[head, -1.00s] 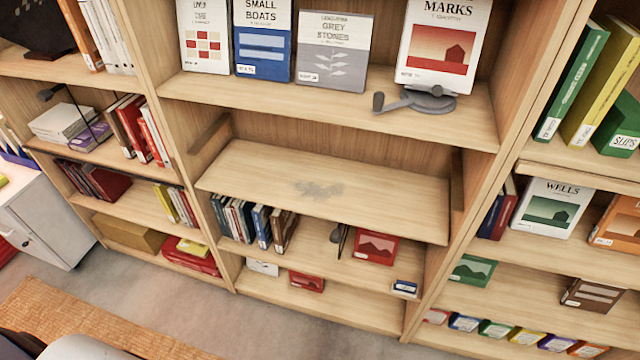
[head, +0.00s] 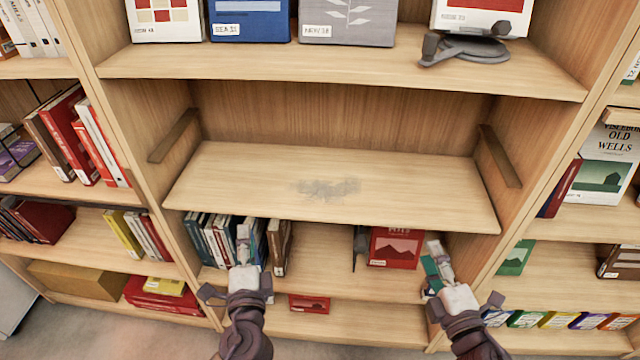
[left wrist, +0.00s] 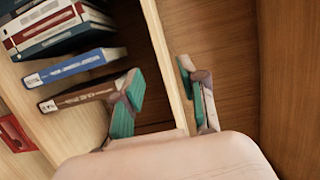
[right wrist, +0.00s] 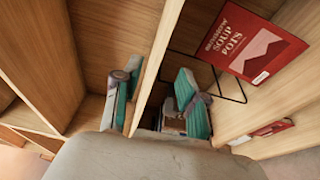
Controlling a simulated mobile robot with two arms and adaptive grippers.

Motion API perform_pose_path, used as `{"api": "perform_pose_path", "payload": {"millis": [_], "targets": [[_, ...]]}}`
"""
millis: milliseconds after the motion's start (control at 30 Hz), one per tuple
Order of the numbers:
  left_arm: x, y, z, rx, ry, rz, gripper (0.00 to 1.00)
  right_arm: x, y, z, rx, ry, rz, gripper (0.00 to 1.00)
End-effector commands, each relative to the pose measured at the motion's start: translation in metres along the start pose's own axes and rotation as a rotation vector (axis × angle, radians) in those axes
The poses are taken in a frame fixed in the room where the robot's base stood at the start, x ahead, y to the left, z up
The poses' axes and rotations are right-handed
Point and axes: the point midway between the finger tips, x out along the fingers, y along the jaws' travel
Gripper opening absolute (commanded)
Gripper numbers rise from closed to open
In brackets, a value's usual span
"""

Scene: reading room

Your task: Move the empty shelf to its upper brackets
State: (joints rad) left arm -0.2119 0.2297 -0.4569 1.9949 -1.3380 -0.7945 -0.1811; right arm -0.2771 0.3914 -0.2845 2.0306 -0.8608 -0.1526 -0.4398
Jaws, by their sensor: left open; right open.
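The empty shelf (head: 250,180) is a pale wooden board with a grey smudge, lying level in the middle bay. The upper brackets are dark strips on the bay's side walls, left (head: 173,137) and right (head: 498,157), both above the board. My left gripper (head: 243,245) is open near the board's front edge, towards its left end. In the left wrist view its fingers stand either side of the board's edge (left wrist: 165,50). My right gripper (head: 437,265) is open near the right end, its fingers either side of the edge (right wrist: 160,60). I cannot tell whether either touches the board.
Books (head: 220,235) and a red book (head: 395,247) with a wire bookend stand on the shelf below. Above, a fixed shelf (head: 330,70) holds display books and a grey stand (head: 465,47). The space between it and the empty board is clear.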

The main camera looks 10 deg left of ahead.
Motion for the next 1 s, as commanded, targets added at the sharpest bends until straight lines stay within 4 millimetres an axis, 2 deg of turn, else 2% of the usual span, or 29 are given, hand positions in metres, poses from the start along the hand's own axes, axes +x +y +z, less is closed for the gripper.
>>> {"api": "perform_pose_path", "payload": {"millis": [233,367,467,800,1000], "targets": [[0.001,-0.001,0.0,0.0,0.0,0.001,0.42,0.001,0.001,0.0,0.002,-0.001,-0.001,0.42],[0.008,0.0,0.0,0.001,0.0,0.001,0.42,0.008,0.0,0.001,0.003,-0.001,-0.001,0.42],[0.021,-0.001,0.0,0.001,-0.001,0.0,0.42,0.021,0.001,0.001,0.002,0.0,0.001,0.42],[0.088,-0.001,0.0,0.002,-0.001,-0.001,0.42,0.088,0.001,0.001,0.002,-0.002,0.0,0.42],[0.12,0.0,0.0,0.0,0.0,0.001,0.42,0.12,0.0,0.001,0.004,-0.002,-0.002,0.42]]}}
